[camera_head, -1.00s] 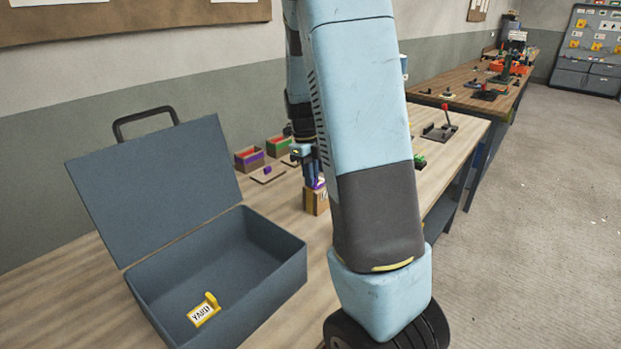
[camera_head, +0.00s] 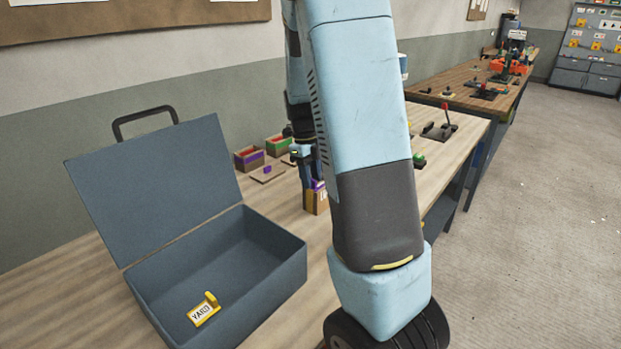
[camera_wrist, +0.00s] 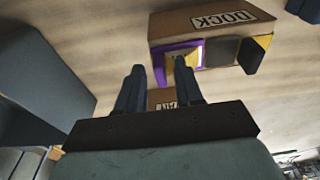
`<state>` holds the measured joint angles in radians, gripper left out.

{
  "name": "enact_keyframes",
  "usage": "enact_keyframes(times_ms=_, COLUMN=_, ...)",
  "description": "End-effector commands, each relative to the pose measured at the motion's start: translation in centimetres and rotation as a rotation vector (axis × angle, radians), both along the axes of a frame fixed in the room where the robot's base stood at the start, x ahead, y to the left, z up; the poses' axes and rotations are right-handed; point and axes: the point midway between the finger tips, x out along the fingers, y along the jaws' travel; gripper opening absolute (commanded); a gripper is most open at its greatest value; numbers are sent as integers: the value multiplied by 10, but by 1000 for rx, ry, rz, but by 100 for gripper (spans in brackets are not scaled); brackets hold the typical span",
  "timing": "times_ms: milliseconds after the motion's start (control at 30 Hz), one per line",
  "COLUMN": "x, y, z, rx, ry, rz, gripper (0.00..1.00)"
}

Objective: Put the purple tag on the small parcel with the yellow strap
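A small brown parcel (camera_head: 316,203) stands on the bench right of the open case, with yellow on its side and purple on its top. In the wrist view the parcel (camera_wrist: 205,22) has a white DOCK label and yellow at its right end. The purple tag (camera_wrist: 178,47) lies against its left end, edging a yellow patch. My gripper (camera_wrist: 160,70) has its fingers apart, with nothing seen held between them. One fingertip overlaps the purple and yellow in this view; touching or not, I cannot tell. In the head view my gripper (camera_head: 312,178) is just above the parcel.
An open grey case (camera_head: 275,275) holds a yellow YARD tag (camera_head: 204,310). Behind the parcel are a purple-marked box (camera_head: 249,160), a green-and-red box (camera_head: 279,146) and a small board (camera_head: 268,175) with a purple piece. A red-handled clamp (camera_head: 440,130) stands farther right.

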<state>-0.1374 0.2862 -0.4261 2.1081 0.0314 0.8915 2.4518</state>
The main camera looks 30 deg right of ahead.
Motion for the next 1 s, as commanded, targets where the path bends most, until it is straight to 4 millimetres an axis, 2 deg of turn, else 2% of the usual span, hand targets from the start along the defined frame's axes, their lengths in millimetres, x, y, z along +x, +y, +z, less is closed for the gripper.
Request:
enact_keyframes(times_ms=167, x=4, y=1, z=24, rx=0, ry=-5, rz=0, gripper=36)
enact_keyframes(times_ms=500, x=13, y=5, z=87, rx=0, ry=-4, rz=1, gripper=36)
enact_keyframes(times_ms=700, x=16, y=7, z=109, rx=0, ry=-2, rz=1, gripper=36)
enact_keyframes(times_ms=833, x=15, y=8, z=117, rx=3, ry=-5, rz=13, gripper=36)
enact_keyframes(times_ms=1000, x=0, y=16, z=131, rx=42, ry=-38, rz=182, gripper=36)
